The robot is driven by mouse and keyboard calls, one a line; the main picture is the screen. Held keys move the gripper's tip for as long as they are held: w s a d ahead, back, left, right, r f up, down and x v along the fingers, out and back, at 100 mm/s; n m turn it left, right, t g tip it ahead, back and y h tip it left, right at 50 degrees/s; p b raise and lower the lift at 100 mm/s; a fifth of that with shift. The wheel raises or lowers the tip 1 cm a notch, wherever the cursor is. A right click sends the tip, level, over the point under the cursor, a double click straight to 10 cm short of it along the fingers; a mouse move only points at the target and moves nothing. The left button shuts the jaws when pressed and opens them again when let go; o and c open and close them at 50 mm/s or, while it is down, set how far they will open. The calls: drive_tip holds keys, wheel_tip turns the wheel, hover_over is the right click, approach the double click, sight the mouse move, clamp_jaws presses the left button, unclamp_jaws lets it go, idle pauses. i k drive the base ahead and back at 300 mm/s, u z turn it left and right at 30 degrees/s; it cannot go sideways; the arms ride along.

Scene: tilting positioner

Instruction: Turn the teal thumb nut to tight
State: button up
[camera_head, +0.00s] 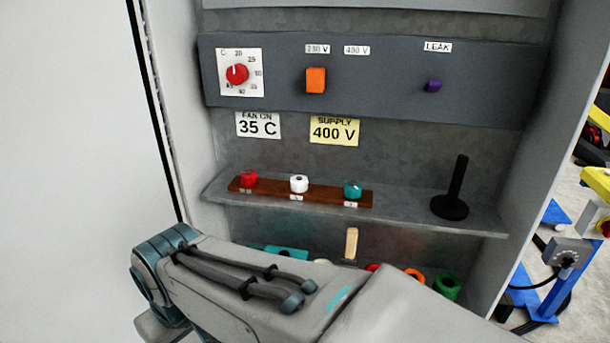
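No part that I can clearly tell as the teal thumb nut is in view. A small teal round piece (352,189) sits at the right end of a brown strip on the cabinet shelf; I cannot tell if it is a nut. Another teal item (287,252) shows below the shelf, partly hidden behind my arm. My arm crosses the bottom of the picture, in front of the cabinet. My gripper is not in view.
The cabinet shelf (415,210) holds the brown strip (325,196), also with red and white pieces, and a black upright handle (455,190). Above is a dark panel (390,90) with a red dial and orange switch. Blue and yellow equipment (555,285) stands outside at right.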

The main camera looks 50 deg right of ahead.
sight(352, 189)
drive_tip(key=i, duration=0.15)
drive_tip(key=z, duration=2.6)
